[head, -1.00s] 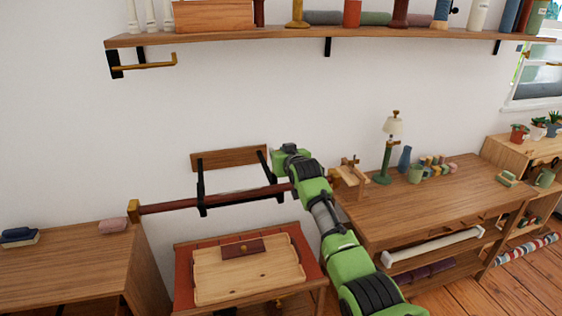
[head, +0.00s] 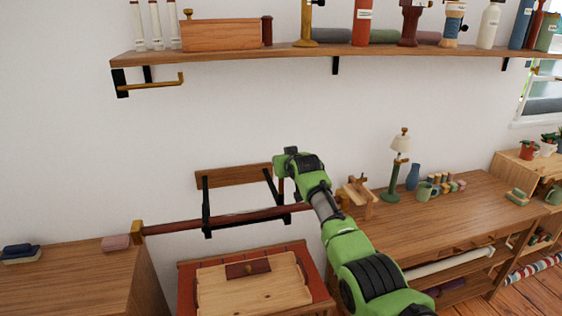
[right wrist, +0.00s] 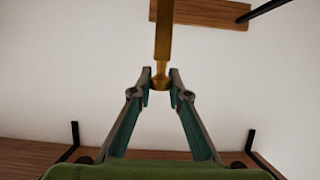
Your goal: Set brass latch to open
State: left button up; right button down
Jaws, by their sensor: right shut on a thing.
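The brass latch (right wrist: 163,40) shows in the right wrist view as an upright brass bar with a small rounded knob at its lower end. My right gripper (right wrist: 160,75) has its two fingertips on either side of the bar just above this knob, shut on it. In the head view my green right arm reaches up from the lower right to the wall, beside the wooden wall board. The fingers and the latch cannot be made out there. My left gripper is not in view.
A shelf (head: 220,61) with bottles runs above. Below stand a small table with a wooden tray (head: 250,295) and, at right, a bench (head: 440,220) with a lamp (head: 396,165).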

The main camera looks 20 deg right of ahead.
jog(key=shift+r, duration=0.1)
jog(key=c, duration=2.2)
grip_release()
jog(key=shift+o, duration=1.4)
jog(key=shift+w+f, duration=0.15)
jog(key=shift+f, duration=0.05)
jog(key=shift+s, duration=0.2)
jog(key=v, duration=1.1)
jog(key=shift+s+r, duration=0.15)
jog(key=shift+s, duration=0.15)
